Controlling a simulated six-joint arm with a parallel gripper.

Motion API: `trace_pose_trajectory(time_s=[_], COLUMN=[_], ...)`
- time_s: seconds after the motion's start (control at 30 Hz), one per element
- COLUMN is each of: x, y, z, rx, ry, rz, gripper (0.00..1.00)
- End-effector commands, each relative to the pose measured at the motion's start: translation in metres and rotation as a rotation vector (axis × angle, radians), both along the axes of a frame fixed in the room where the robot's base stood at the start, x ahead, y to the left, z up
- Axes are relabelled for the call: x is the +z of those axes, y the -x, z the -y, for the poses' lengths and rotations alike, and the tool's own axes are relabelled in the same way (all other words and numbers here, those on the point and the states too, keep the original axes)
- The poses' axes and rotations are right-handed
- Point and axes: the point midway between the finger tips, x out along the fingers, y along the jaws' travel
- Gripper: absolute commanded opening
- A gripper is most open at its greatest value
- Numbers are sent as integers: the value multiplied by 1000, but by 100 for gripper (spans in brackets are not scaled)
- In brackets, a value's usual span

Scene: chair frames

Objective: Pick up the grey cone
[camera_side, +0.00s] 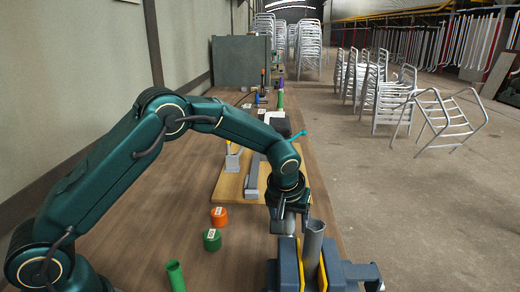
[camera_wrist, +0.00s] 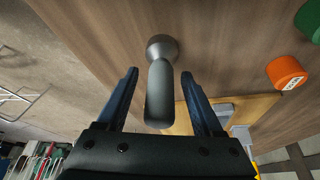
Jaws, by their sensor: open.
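The grey cone (camera_wrist: 160,95) is in the middle of the wrist view. It is dark grey, with a rounded near end and a wider round far end towards the brown table. My gripper (camera_wrist: 160,73) is open, with one blue finger on each side of it. A gap shows between the cone and each finger, so neither finger appears to touch it. In the side view my gripper (camera_side: 289,207) points down near the table's right edge. The cone is hard to separate from the gripper there.
A blue-grey holder (camera_side: 347,272) with yellow inner faces stands in front, with a grey tube (camera_side: 313,243) upright in it. Orange (camera_side: 219,216) and green (camera_side: 212,239) cylinders and a green tube (camera_side: 176,275) stand left. A wooden board (camera_side: 229,188) carrying grey parts lies behind.

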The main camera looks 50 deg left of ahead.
Motion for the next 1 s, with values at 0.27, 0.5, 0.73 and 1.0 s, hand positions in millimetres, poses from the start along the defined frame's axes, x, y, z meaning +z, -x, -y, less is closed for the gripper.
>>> trace_pose_trajectory(time_s=[0.27,0.5,0.73,1.0], x=[-11,-10,-10,-7], y=[-4,-4,-4,-4], z=[-2,-2,-2,-2], rx=[0,0,0,1], ry=[0,0,0,0], rz=[1,1,1,2], gripper=[68,34,0,0])
